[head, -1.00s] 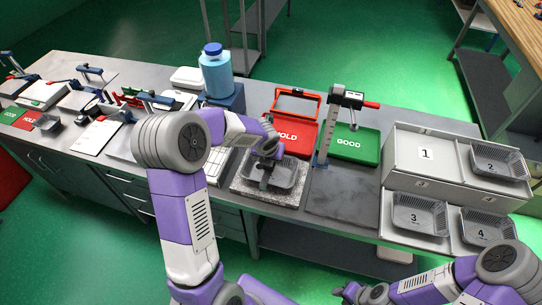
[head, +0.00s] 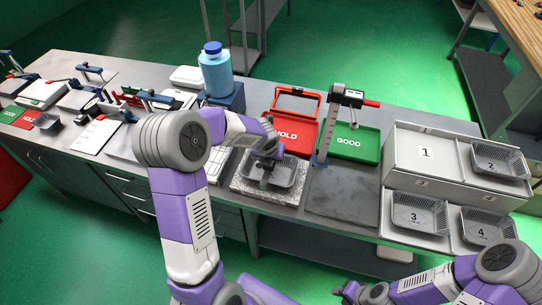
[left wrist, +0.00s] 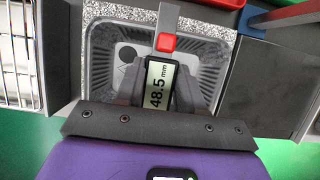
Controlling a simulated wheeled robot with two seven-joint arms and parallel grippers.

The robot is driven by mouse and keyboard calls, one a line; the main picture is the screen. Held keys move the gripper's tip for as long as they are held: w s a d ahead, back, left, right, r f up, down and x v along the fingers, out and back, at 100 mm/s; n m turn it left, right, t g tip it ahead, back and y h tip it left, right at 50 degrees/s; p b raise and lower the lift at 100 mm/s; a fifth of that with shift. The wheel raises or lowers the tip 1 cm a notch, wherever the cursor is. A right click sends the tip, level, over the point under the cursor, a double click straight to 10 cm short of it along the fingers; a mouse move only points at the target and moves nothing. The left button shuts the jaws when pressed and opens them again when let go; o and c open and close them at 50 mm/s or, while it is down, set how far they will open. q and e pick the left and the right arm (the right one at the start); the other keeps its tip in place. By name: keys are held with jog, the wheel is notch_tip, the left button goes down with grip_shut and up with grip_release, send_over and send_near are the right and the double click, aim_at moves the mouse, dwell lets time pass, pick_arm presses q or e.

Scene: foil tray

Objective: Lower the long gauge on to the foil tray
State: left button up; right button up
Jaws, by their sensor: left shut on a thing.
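The foil tray (head: 290,174) is a grey ribbed open tray on a speckled stone block (head: 240,186). It also shows in the left wrist view (left wrist: 98,62), straight below the gripper. My left gripper (left wrist: 160,78) is shut on the long gauge (left wrist: 168,42), which has a grey beam, a red button and a display reading 48.5 mm. In the head view my left gripper (head: 266,156) is over the tray, and the gauge is mostly hidden by it. I cannot tell whether the gauge touches the tray. My right gripper (head: 351,291) is low at the bottom, away from the tray; its jaws are unclear.
A red HOLD tray (head: 297,140) and a green GOOD tray (head: 362,151) lie behind. A tall stand (head: 328,125) rises at the right of the block. Numbered bins (head: 425,155) stand further right. A blue-capped bottle (head: 216,78) stands behind my left arm.

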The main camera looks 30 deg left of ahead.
pick_arm(q)
jog(key=o, duration=1.2)
jog(key=shift+f, duration=0.1)
jog(key=p+v, duration=0.2)
jog(key=v, duration=0.5)
jog(key=shift+s+r, duration=0.2)
jog(key=shift+r, duration=0.1)
